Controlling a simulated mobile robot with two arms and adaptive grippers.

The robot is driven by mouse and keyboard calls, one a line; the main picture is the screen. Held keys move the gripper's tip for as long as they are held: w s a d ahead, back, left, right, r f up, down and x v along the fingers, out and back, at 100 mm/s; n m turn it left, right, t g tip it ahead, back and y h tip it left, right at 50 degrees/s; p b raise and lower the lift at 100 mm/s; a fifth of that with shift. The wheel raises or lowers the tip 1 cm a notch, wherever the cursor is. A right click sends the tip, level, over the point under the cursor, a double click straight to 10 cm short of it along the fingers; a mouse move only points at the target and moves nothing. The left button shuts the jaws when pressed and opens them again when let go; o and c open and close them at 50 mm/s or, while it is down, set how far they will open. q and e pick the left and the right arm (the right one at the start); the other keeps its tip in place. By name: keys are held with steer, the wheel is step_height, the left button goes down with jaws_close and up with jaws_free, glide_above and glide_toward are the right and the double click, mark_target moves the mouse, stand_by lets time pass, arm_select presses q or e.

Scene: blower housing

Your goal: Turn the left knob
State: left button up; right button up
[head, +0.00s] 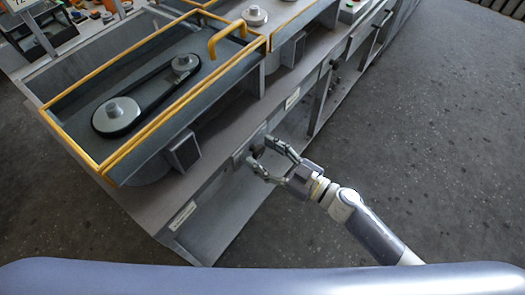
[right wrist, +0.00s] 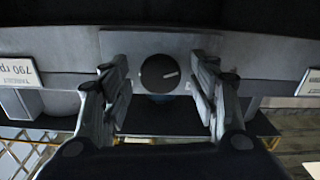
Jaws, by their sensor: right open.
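A round dark knob (right wrist: 158,73) with a light pointer line sits on the grey front panel, in the middle of the right wrist view. In the head view the knob (head: 257,151) shows small and partly hidden on the front of the left blower unit. My right gripper (head: 260,153) reaches it from the right. Its two fingers are open, one on each side of the knob, with a gap showing on both sides in the right wrist view (right wrist: 160,70). My left gripper is not in view.
The bench top carries a yellow-railed tray (head: 75,103) with a belt (head: 150,88) over two pulleys. A grey box (head: 183,150) juts out above the panel. The floor (head: 430,130) at right is clear.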

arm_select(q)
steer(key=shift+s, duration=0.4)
arm_select(e)
steer(key=shift+w+a, duration=0.25)
steer(key=shift+a, duration=0.1)
steer(key=c, duration=1.1)
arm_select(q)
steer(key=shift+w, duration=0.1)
arm_select(e)
steer(key=shift+o, duration=0.2)
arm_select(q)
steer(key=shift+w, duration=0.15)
arm_select(e)
steer(key=shift+n, duration=0.3)
